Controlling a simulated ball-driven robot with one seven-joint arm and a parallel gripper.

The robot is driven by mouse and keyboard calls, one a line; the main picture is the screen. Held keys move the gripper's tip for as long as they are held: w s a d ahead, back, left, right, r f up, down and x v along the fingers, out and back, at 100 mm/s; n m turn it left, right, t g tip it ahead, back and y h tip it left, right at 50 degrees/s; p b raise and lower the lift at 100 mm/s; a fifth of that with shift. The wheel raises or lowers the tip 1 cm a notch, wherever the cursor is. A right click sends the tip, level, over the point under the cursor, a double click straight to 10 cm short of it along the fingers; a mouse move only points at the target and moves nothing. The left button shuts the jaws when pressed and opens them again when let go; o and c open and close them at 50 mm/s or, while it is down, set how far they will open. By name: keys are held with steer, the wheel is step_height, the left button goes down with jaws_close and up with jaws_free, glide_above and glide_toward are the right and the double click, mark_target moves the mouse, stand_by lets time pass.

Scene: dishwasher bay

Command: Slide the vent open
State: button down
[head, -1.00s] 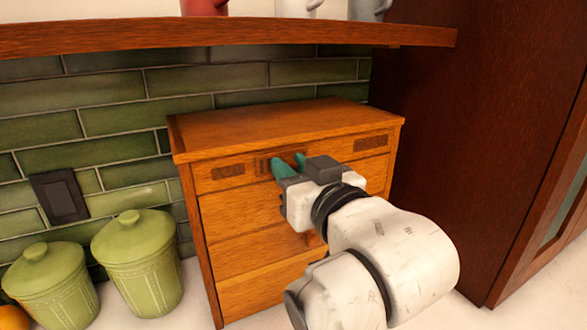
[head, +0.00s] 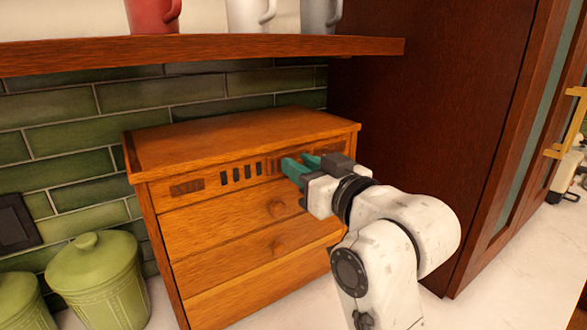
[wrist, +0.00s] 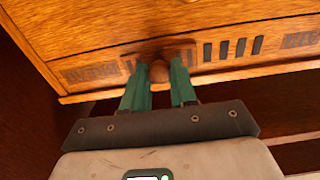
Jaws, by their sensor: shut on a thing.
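The wooden box has a vent in its top strip, with several dark slots (head: 240,173) uncovered in the head view; they also show in the wrist view (wrist: 232,48). The slider panel (wrist: 182,50) sits beside the slots, to their right in the head view, and carries a round wooden knob (wrist: 158,70). My gripper (head: 298,164) has its green fingers on either side of this knob and is shut on it. In the head view the fingers hide the knob and part of the panel.
The wooden box (head: 230,145) has drawers with round knobs below the vent. A shelf (head: 200,52) with mugs hangs above. Green canisters (head: 98,280) stand at left. A dark cabinet (head: 420,130) stands close on the right.

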steer(key=c, duration=0.9)
jaws_free()
steer(key=p+v, duration=0.1)
steer(key=v, duration=0.9)
steer(key=shift+s+d+p, duration=0.3)
steer(key=shift+p, duration=0.1)
steer(key=shift+s+d+f, duration=0.1)
